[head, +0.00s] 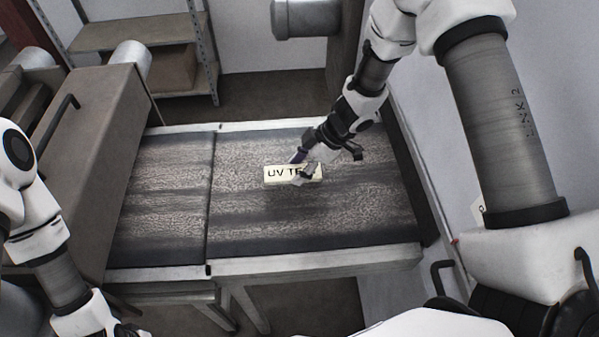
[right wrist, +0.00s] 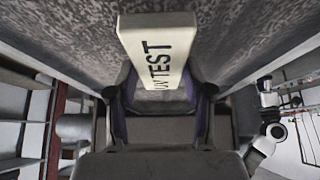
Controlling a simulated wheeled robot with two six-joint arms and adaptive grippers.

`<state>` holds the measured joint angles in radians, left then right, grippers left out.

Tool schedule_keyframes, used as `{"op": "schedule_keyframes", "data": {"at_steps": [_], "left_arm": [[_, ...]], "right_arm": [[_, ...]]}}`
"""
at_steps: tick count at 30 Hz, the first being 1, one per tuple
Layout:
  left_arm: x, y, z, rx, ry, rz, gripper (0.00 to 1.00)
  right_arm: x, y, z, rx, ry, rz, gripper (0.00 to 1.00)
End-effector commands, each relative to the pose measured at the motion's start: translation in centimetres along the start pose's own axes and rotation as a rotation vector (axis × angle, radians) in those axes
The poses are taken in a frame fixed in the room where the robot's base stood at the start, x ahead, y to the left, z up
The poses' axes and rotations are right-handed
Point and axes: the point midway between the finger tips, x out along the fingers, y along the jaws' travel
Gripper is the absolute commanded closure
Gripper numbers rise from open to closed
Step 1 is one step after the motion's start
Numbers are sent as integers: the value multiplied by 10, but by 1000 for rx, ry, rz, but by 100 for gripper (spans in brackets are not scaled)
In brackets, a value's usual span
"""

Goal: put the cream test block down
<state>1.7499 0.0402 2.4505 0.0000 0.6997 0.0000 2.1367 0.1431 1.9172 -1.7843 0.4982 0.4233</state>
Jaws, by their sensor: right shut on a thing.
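The belt around the block is bare, with pale rails along its front (head: 320,264) and back edges. A seam divides it from a left section (head: 165,200). A brown machine housing (head: 95,140) stands at the left. A shelf rack (head: 130,30) stands behind; a wall is at the right.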

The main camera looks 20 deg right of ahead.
Motion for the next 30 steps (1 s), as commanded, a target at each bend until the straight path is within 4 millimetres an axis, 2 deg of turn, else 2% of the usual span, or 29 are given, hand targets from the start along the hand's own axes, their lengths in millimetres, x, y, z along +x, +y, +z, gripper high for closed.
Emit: {"op": "schedule_keyframes", "data": {"at_steps": [1,4,5,6,15,16,17,18,26,29,30], "left_arm": [[0,0,0,0,1,0,36],[0,0,0,0,1,0,36],[0,0,0,0,1,0,36],[0,0,0,0,1,0,36],[2,0,0,0,1,0,36],[1,0,0,0,1,0,36],[1,0,0,0,1,0,36],[1,0,0,0,1,0,36],[1,0,0,0,1,0,36],[-1,0,0,0,1,0,36],[-8,0,0,0,0,0,36]], "right_arm": [[9,-1,6,4,-1,-3,89],[19,0,12,1,0,-2,89],[20,0,13,1,0,-1,89],[21,0,13,1,0,0,95],[24,0,16,2,0,-1,95],[23,0,15,1,0,-1,38],[23,0,15,1,0,-1,28],[23,0,15,1,0,-1,24],[23,0,15,1,0,-1,24],[18,0,12,0,1,0,24],[12,0,10,2,1,0,24]]}}
